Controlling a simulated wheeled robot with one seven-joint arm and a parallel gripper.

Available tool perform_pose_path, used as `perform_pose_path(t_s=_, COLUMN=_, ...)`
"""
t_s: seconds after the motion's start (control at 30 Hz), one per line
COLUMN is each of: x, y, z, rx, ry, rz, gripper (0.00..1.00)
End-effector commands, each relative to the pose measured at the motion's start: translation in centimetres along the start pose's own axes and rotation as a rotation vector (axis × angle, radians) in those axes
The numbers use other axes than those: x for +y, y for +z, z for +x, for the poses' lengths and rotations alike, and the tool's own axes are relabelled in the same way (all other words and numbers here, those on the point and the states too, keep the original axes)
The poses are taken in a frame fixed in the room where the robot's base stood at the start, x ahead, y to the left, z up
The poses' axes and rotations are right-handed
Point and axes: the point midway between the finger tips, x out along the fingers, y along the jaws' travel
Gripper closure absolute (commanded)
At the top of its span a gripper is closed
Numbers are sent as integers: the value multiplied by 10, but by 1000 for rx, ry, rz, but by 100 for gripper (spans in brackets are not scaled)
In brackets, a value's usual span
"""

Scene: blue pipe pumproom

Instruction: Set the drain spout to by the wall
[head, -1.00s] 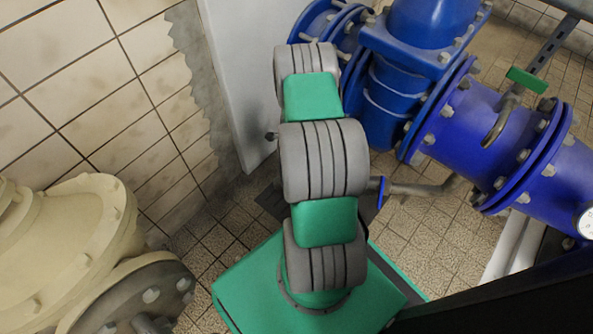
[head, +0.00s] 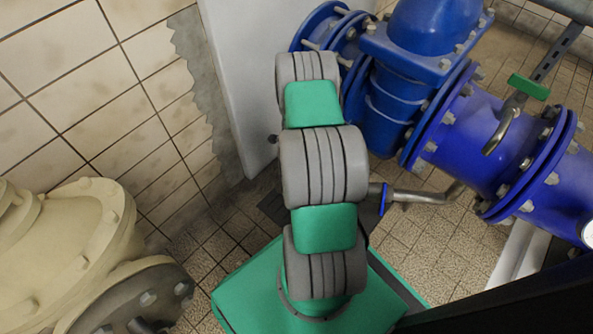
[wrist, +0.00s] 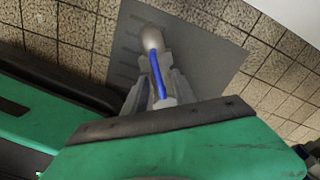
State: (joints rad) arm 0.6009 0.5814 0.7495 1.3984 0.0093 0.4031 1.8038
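The drain spout (head: 425,194) is a bent grey pipe low over the tiled floor, with a blue part (head: 384,198) near its left end, just right of my arm. That left end is hidden behind my arm in the head view. In the wrist view the spout's rounded grey end (wrist: 152,38) lies over a grey floor plate. My gripper (wrist: 158,88) is at the spout, with grey fingers on both sides of the blue strip (wrist: 157,72). Whether they press on it is unclear, as the green housing hides part of them. In the head view my gripper is hidden behind my arm.
Large blue flanged pipes (head: 470,140) stand right of the spout, with a green-handled valve (head: 528,87) above. A pale wall panel (head: 238,80) and tiled wall (head: 100,90) are at the left. A cream pump housing (head: 70,240) fills the lower left. Floor shows beneath the spout.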

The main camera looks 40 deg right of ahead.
Motion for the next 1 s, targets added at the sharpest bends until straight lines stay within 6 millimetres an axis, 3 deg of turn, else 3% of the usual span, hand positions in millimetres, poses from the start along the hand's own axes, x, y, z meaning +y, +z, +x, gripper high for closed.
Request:
perform_pose_path(t_s=0.27, x=1, y=0, z=-6, rx=0, ry=2, rz=-1, gripper=68)
perform_pose_path(t_s=0.5, x=0, y=0, z=-56, rx=-1, ry=-2, rz=0, gripper=68)
perform_pose_path(t_s=0.63, x=1, y=0, z=-75, rx=-1, ry=0, rz=0, gripper=68)
perform_pose_path(t_s=1.0, x=1, y=0, z=-80, rx=0, ry=1, rz=0, gripper=68)
